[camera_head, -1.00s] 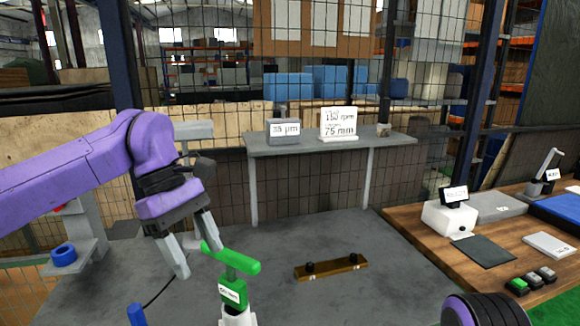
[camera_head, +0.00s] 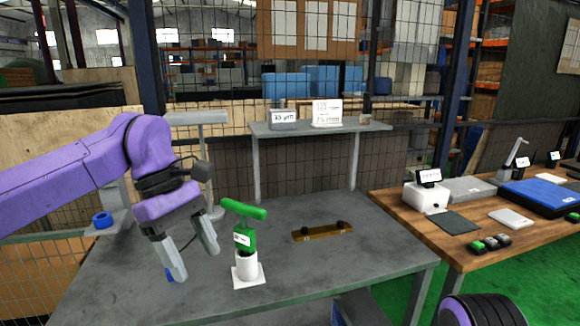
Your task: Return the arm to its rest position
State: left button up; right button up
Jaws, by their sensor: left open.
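My left gripper (camera_head: 192,262) is open and empty, pointing down over the left part of the grey table (camera_head: 330,270). Its purple arm comes in from the left. A green T-handled tool (camera_head: 244,222) with a small white label stands in a white cup-like holder (camera_head: 247,266) on a square base, just right of the gripper and apart from it. Part of my right arm, purple and black, shows at the bottom right edge; its gripper is out of the picture.
A brass-coloured bar (camera_head: 322,232) with two dark knobs lies on the table right of the holder. A grey shelf (camera_head: 345,128) stands behind. A blue ring (camera_head: 103,220) sits at the left. A wooden bench (camera_head: 460,240) with devices is at the right. The table's front right is clear.

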pick_arm(q)
jog(key=w+a+f+n+t+y, duration=0.45)
jog(key=w+f+n+y, duration=0.2)
jog(key=f, duration=0.45)
notch_tip(320, 180, down, 19)
jog(key=a+m+t+y, duration=0.2)
jog(key=t+y, duration=0.1)
jog(key=t, duration=0.2)
jog(key=s+a+f+m+h, duration=0.25)
jog(key=s+f+m, duration=0.35)
jog(key=s+f, duration=0.95)
jog(key=s+a+f+m+g, duration=0.2)
jog(key=s, duration=0.6)
jog(key=s+a+f+m+g, duration=0.2)
jog(key=s+a, duration=0.1)
jog(key=s, duration=0.4)
jog(key=shift+s+a+f+y, duration=0.3)
jog(key=shift+s, duration=0.1)
